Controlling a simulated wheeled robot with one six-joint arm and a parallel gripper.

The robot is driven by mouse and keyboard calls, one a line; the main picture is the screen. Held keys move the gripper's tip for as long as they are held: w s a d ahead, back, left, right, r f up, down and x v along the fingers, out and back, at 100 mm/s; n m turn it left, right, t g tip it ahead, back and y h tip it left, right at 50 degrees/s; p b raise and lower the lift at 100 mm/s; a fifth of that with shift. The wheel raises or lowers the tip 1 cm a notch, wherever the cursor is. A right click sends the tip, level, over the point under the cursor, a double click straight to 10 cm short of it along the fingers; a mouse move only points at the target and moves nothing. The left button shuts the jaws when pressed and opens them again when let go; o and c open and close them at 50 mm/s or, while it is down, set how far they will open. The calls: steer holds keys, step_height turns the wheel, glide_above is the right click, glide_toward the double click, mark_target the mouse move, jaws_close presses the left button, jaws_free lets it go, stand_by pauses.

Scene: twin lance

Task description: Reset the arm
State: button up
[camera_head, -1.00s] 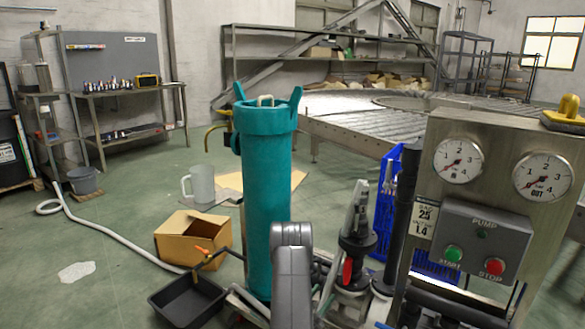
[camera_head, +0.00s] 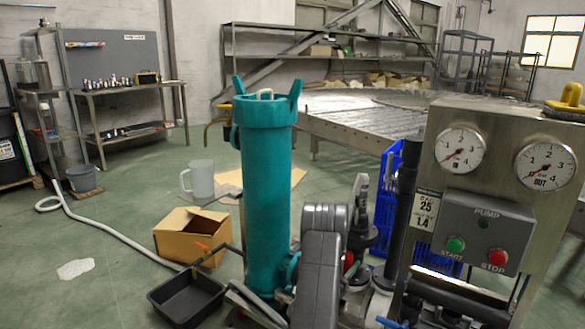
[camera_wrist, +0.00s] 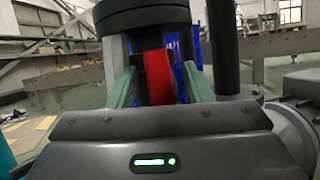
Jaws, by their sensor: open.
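My gripper (camera_wrist: 158,92) shows in the wrist view with its two pale green fingers apart. A red lever (camera_wrist: 159,76) hangs below a round black valve body (camera_wrist: 142,14) and shows between the fingers; no contact is clear, and I cannot tell its exact depth. In the head view my grey arm (camera_head: 318,270) is bent just right of the teal cylinder (camera_head: 267,195) and hides my gripper. The red lever (camera_head: 348,261) shows only partly there, at the arm's right edge, below the black valve.
A pump panel (camera_head: 480,220) with two gauges and green and red buttons stands close on the right. A blue crate (camera_head: 386,205) is behind the valve. A black tray (camera_head: 188,297), a cardboard box (camera_head: 190,235) and a jug (camera_head: 200,180) lie left. Open floor is further left.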

steer(key=shift+s+d+m+g+h, duration=0.1)
steer(key=shift+m+g+h, duration=0.1)
steer(key=shift+m+g, duration=0.55)
steer(key=shift+s+d+m+g+h, duration=0.1)
steer(key=shift+m+g+h, duration=0.15)
steer(key=shift+m, duration=0.9)
